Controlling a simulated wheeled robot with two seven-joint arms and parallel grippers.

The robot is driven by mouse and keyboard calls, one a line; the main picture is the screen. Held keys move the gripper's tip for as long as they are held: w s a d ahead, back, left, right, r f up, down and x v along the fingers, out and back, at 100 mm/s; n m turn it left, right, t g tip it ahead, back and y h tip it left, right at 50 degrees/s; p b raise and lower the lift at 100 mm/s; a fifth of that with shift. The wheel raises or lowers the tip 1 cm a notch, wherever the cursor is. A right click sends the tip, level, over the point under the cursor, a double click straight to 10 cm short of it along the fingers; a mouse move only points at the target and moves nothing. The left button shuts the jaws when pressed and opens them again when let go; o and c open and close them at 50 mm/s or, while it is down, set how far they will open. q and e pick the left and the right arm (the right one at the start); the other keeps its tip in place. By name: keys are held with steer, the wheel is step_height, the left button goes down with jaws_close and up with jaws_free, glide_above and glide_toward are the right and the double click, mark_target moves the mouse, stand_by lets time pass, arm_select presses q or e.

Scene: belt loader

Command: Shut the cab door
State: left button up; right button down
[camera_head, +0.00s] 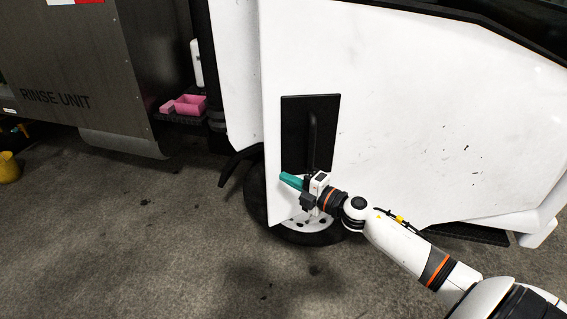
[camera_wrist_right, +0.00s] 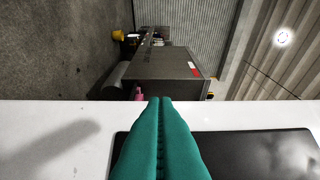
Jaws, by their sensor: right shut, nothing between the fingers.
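The white cab door (camera_head: 430,120) fills the right of the head view. Its left edge stands out in front of the white body panel (camera_head: 236,75), so it looks ajar; how wide the gap is I cannot tell. A black plate with an upright handle (camera_head: 311,135) is set near that edge. My right gripper (camera_head: 290,181) has teal fingers pointing left, shut and empty, in front of the plate's lower end. In the right wrist view the closed fingers (camera_wrist_right: 160,105) lie over the black plate (camera_wrist_right: 260,150) and white door face (camera_wrist_right: 50,135); contact is unclear. My left gripper is not in view.
A dark wheel (camera_head: 257,195) shows below the door. A grey rinse unit (camera_head: 60,60) stands at the left, with a pink item (camera_head: 188,104) on a black step beside it. A yellow container (camera_head: 8,168) is at the far left. The concrete floor in front is clear.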

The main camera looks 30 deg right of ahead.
mark_target(272, 162)
steer(key=w, duration=0.3)
steer(key=shift+w+d+r+p, duration=0.15)
steer(key=shift+w+d+p, duration=0.15)
steer(key=shift+w+p, duration=0.05)
steer(key=shift+w+d, duration=0.35)
steer(key=shift+w, duration=0.25)
